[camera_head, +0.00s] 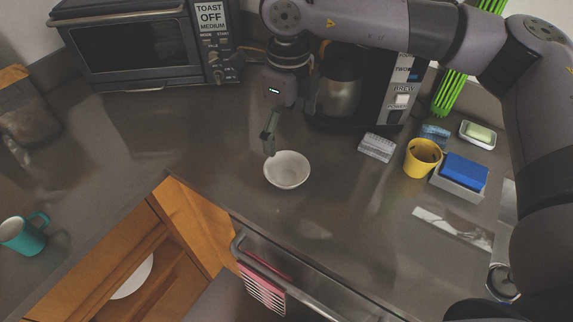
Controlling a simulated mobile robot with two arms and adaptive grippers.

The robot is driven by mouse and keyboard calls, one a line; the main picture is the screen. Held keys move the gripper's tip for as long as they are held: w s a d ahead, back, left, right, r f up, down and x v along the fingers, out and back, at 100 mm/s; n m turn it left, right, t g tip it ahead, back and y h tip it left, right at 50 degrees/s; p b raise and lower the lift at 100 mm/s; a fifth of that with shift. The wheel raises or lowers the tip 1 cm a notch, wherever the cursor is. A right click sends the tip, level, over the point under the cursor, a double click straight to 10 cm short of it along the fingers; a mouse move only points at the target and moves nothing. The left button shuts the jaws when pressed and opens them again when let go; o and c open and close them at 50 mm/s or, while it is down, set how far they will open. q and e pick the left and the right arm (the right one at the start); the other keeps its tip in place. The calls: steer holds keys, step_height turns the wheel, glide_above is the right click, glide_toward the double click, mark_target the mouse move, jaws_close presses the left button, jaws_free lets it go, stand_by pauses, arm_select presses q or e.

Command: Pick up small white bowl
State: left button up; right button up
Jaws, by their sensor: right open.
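A small white bowl (287,170) sits upright on the dark grey counter, near its front edge by the corner. My right gripper (269,146) points down at the bowl's left back rim. Its fingers overlap in this view, and I cannot tell whether they touch the rim. The bowl looks empty. My left gripper is not in view.
A toaster oven (140,45) stands at the back left and a coffee maker (338,95) behind the bowl. A yellow mug (422,158), a blue sponge (465,170) and a soap dish (478,134) are at right. A teal mug (22,234) is far left. An open drawer (160,275) shows below.

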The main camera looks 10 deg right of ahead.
steer(key=p, duration=0.2)
glide_above(287, 177)
step_height(287, 177, down, 6)
step_height(287, 177, down, 3)
steer(key=shift+d+r, duration=0.1)
steer(key=shift+r, duration=0.1)
steer(key=shift+s+f+p, duration=0.1)
steer(key=shift+f+p, duration=0.45)
steer(key=shift+f, duration=0.05)
step_height(287, 177, down, 4)
steer(key=shift+r+p, duration=0.2)
steer(key=shift+p, duration=0.5)
steer(key=shift+f, duration=0.3)
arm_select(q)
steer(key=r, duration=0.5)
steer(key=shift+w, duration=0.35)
arm_select(e)
steer(key=shift+c, duration=0.4)
steer(key=c, duration=0.5)
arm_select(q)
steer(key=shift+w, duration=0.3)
arm_select(e)
steer(key=c, duration=0.8)
